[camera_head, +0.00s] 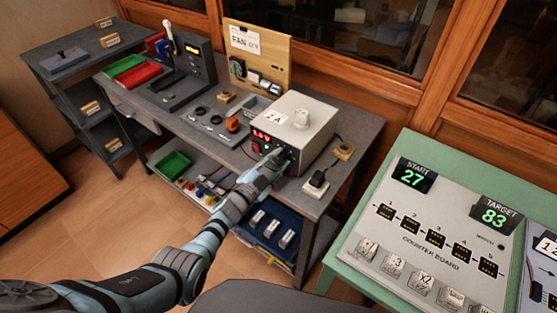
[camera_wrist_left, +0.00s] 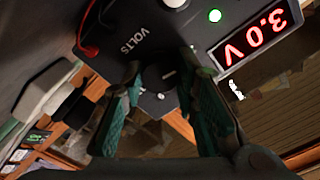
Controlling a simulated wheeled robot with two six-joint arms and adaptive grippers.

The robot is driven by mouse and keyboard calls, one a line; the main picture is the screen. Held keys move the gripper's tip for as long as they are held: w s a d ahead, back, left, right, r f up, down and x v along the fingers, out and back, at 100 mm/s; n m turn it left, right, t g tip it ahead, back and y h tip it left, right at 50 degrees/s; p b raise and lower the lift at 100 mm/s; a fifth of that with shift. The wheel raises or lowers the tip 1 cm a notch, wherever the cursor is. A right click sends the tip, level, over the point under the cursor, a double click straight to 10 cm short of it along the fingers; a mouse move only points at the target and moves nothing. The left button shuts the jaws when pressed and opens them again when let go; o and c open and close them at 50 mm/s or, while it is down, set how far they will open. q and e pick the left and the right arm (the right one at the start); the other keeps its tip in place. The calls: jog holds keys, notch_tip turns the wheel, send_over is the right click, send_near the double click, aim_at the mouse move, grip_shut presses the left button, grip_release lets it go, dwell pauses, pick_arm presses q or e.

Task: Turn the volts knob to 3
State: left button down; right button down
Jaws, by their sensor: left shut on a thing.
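The grey power supply box (camera_head: 316,112) stands at the right end of the workbench, with its front panel facing me. In the left wrist view its red display (camera_wrist_left: 252,41) reads 3.0 V, upside down in that picture. The label VOLTS shows beside the dark volts knob (camera_wrist_left: 168,75), which has a pale pointer mark. My left gripper (camera_head: 277,160) reaches the front panel. In the left wrist view its teal fingers (camera_wrist_left: 160,82) are closed around the knob, one on each side, and partly hide it. My right gripper is not in view.
A black plug (camera_head: 318,179) sits on the bench right of the box. A green counter board table (camera_head: 400,143) stands at the right. Small parts and trays lie left of the box.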

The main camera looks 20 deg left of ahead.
pick_arm(q)
jog(key=shift+f, duration=0.15)
dwell(0.4)
jog(key=c, duration=1.3)
grip_release()
jog(key=v, duration=1.2)
jog(key=shift+s, duration=0.1)
